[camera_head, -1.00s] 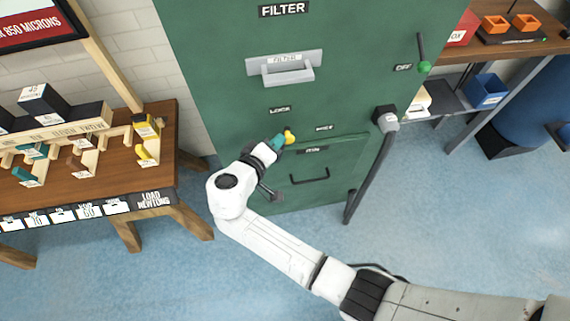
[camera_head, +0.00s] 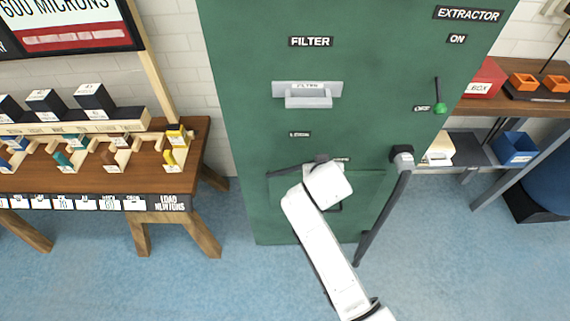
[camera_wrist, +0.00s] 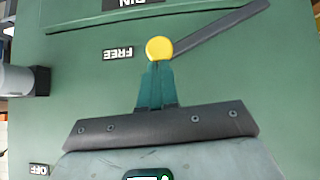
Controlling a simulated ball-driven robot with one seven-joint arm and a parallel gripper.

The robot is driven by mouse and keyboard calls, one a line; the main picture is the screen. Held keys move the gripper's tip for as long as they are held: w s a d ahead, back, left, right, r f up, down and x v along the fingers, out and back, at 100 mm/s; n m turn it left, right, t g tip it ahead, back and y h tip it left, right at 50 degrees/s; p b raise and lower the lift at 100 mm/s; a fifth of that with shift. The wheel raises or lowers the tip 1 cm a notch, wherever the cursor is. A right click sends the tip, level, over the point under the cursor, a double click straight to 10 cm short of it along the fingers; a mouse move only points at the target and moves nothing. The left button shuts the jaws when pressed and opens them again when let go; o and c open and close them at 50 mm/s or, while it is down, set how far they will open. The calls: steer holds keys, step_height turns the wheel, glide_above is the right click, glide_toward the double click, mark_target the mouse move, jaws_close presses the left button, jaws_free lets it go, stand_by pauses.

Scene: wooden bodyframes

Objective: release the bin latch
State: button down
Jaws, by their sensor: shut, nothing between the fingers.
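The bin latch is a dark lever (camera_wrist: 215,32) with a round yellow knob (camera_wrist: 159,48) on the green cabinet front. In the wrist view, which is upside down, the knob sits beside the FREE label (camera_wrist: 117,54). My gripper (camera_wrist: 156,66) has its teal fingers shut and empty, with the tips against or just in front of the knob; I cannot tell if they touch. In the head view the lever (camera_head: 288,170) slants up to the right towards my wrist, which hides the knob, the fingers and part of the FREE label. The LOCK label (camera_head: 300,134) is above the lever.
The bin panel with its handle is below, partly behind my arm. A filter drawer (camera_head: 308,95) is above. A wooden bench (camera_head: 120,180) is at the left.

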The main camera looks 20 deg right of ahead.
steer(key=d+f+y, duration=0.1)
steer(key=d+f+m+t+y, duration=0.1)
steer(key=shift+s+d+f+m+y, duration=0.1)
steer(key=shift+s+f+m+y, duration=0.2)
steer(key=shift+f+y, duration=0.1)
steer(key=shift+s+d+f, duration=0.1)
steer(key=shift+f, duration=0.1)
stand_by(0.6)
steer(key=w+d+r+p+v, duration=0.1)
steer(key=r+p+v, duration=0.1)
steer(key=v, duration=1.1)
steer(key=shift+w+d+p, duration=0.3)
steer(key=shift+d+p, duration=0.1)
steer(key=shift+p, duration=0.05)
